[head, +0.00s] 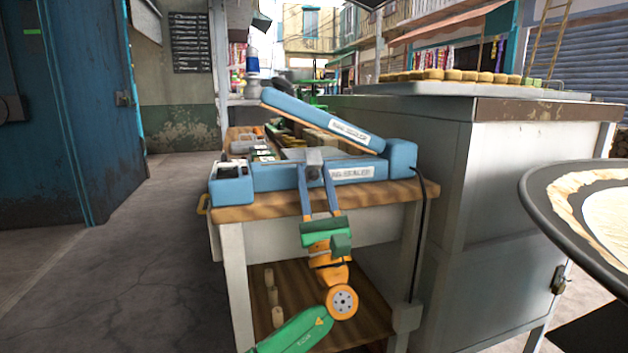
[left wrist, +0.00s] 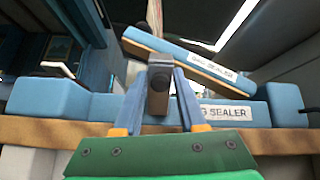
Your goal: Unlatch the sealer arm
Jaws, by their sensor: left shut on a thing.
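The blue bag sealer (head: 262,177) sits on the wooden top of a small table. Its sealer arm (head: 322,120) is tilted up, high at the left and low at the hinge block on the right. In the left wrist view the raised sealer arm (left wrist: 185,62) stands clear of the base. My left gripper (head: 314,172) reaches up to the front of the base. Its blue fingers are shut on the small grey latch (left wrist: 158,90), one on each side. The latch also shows in the head view (head: 314,156). My right gripper is out of view.
Trays with small goods (head: 240,146) stand behind the sealer. A grey cabinet (head: 540,190) is close on the right, with a large round pan (head: 540,195) in front. A black cable (head: 428,235) hangs at the table's right. The left floor is clear.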

